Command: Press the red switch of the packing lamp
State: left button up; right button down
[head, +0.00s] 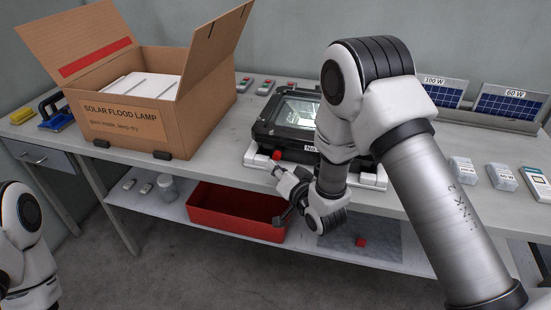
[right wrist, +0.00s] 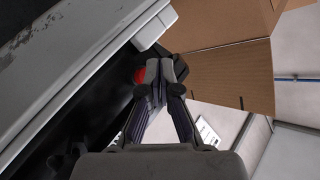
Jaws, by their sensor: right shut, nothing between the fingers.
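The packing lamp (head: 270,122) is a black floodlight housing lying on a pale cradle on the bench, with a bright glass face. Its red switch (head: 277,154) sits on the front side; it also shows in the right wrist view (right wrist: 140,75). My right gripper (head: 277,170) is shut and empty, with its fingertips just in front of the switch. In the right wrist view, its closed fingertips (right wrist: 160,66) are close beside the red switch; I cannot tell whether they touch it. My right arm hides the lamp's right part. My left gripper is out of view.
An open carton (head: 120,120) marked SOLAR FLOOD LAMP stands left of the lamp. Solar panels (head: 508,105) stand at the back right, and small packs (head: 502,177) lie at the right. A red bin (head: 235,212) and a small red block (head: 361,242) are on the lower shelf.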

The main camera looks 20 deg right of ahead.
jog(key=shift+s+a, duration=0.1)
jog(key=shift+s, duration=0.1)
pick_arm(q)
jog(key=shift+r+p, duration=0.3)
jog(key=shift+p, duration=0.05)
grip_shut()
pick_arm(e)
jog(key=s+a, duration=0.1)
jog(key=s, duration=0.1)
jog(key=s+a, duration=0.2)
jog(key=s, duration=0.1)
jog(key=shift+a, duration=0.2)
dwell(0.9)
